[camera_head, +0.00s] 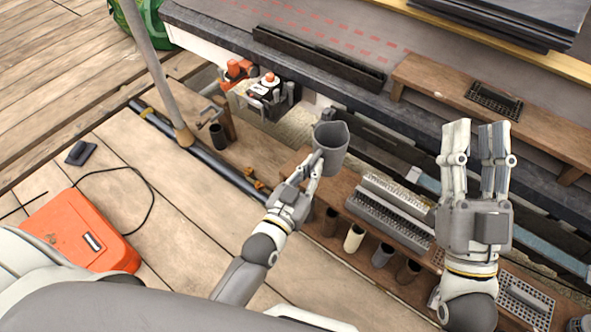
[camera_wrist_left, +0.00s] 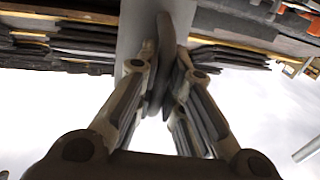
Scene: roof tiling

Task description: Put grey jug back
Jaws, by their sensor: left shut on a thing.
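The grey jug (camera_head: 331,147) is in the middle of the head view, held up by my left gripper (camera_head: 316,163), which is shut on it. In the left wrist view the fingers (camera_wrist_left: 164,85) close on a dark upright strip, likely the jug's handle (camera_wrist_left: 165,50), with the grey jug body (camera_wrist_left: 136,30) behind. My right gripper (camera_head: 479,140) is raised at the right, its two fingers apart and nothing between them.
A wooden shelf below holds several small cups (camera_head: 354,237) and grey perforated trays (camera_head: 388,217). A red and white machine (camera_head: 268,92) stands behind left. An orange case (camera_head: 78,232) lies on the floor planks. Dark slabs (camera_head: 520,20) are stacked at the back right.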

